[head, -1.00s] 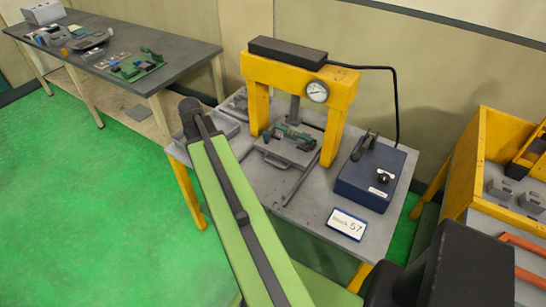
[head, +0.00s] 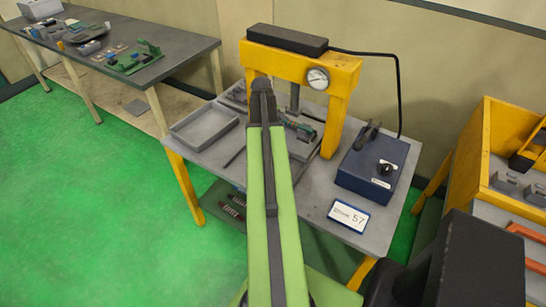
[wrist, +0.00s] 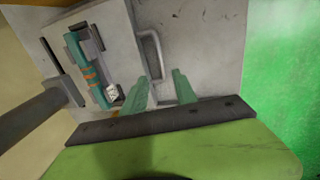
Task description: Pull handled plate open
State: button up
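The handled plate is light grey and lies under the yellow press (head: 345,85). In the head view only the right part of the plate (head: 301,150) shows, as my arm covers the rest. In the wrist view the plate (wrist: 118,28) carries a teal and orange fixture (wrist: 88,72), and its grey loop handle (wrist: 153,50) is at its right edge. My gripper (wrist: 163,75) has two teal fingers, apart with nothing clearly held. They point at the handle's lower end, which appears between the tips; contact cannot be told. The gripper is hidden in the head view.
A blue control box (head: 373,163) and a sign marked 57 (head: 348,216) are on the table right of the plate. A shallow grey tray (head: 204,127) is at the left. The press ram (wrist: 50,105) stands beside the fixture. Green floor is open at left.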

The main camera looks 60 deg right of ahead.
jog(key=f+b, duration=0.3)
jog(key=f, duration=0.1)
jog(key=d+f+b, duration=0.1)
jog(key=f+b, duration=0.2)
jog(key=d+f+b, duration=0.1)
jog(key=f+b, duration=0.3)
jog(key=shift+f, duration=0.3)
jog(key=shift+r, duration=0.1)
grip_shut()
dwell(0.5)
